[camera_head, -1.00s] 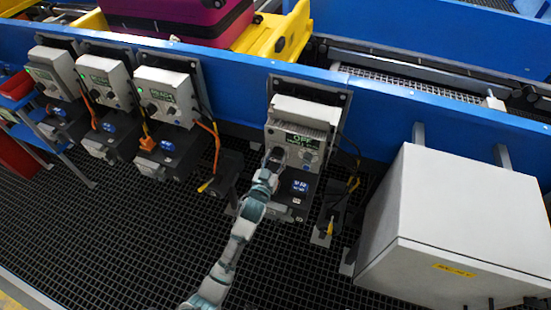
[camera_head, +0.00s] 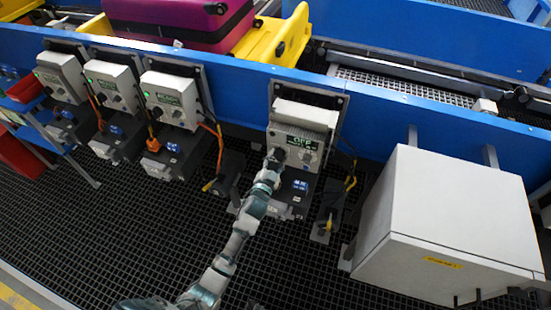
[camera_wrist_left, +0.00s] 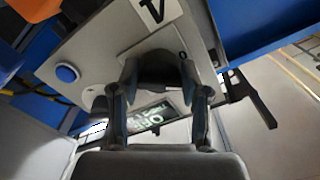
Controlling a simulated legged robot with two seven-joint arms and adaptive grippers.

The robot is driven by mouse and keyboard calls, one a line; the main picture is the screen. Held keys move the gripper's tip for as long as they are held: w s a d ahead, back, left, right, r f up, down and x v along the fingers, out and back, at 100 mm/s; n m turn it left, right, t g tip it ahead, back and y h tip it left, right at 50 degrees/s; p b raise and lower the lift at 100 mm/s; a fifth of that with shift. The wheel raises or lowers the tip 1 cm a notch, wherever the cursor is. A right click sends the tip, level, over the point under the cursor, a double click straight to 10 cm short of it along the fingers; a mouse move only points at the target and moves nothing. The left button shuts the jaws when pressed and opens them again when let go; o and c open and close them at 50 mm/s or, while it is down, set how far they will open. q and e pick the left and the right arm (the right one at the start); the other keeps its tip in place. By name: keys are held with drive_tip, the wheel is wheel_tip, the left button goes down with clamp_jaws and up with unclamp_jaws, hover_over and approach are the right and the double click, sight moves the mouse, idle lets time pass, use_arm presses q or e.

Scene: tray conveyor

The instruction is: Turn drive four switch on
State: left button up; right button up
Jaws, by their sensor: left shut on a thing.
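The rightmost grey drive control box (camera_head: 304,113) hangs on the blue conveyor side. Its dark display (camera_head: 301,142) shows green letters that read OFF, and it also shows inverted in the left wrist view (camera_wrist_left: 150,117). My left gripper (camera_head: 273,161) is at the left of the box's front face, shut on the dark rotary switch knob, which it mostly hides. My right gripper is out of view.
Several similar boxes (camera_head: 172,97) with green lights hang to the left, with orange cables. A large white cabinet (camera_head: 455,215) stands close on the right. A blue round button (camera_wrist_left: 66,73) is near the fingers. A magenta suitcase (camera_head: 180,20) lies in a yellow tray (camera_head: 285,40) above.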

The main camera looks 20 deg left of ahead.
use_arm(q)
drive_tip(key=m, duration=0.1)
drive_tip(key=m+p, duration=0.1)
drive_tip(key=shift+r+m, duration=0.3)
drive_tip(key=shift+m, duration=1)
drive_tip(key=m+p, duration=0.1)
drive_tip(key=m, duration=0.3)
drive_tip(key=shift+f, duration=0.1)
drive_tip(key=shift+f+m+p, duration=0.1)
drive_tip(key=shift+m+p, duration=0.2)
drive_tip(key=shift+m, duration=0.9)
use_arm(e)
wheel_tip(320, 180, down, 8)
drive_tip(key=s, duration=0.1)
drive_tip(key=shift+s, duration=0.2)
use_arm(q)
drive_tip(key=shift+d+f, duration=0.1)
drive_tip(key=o, duration=1)
drive_tip(key=shift+o, duration=0.7)
drive_tip(key=shift+d, duration=0.1)
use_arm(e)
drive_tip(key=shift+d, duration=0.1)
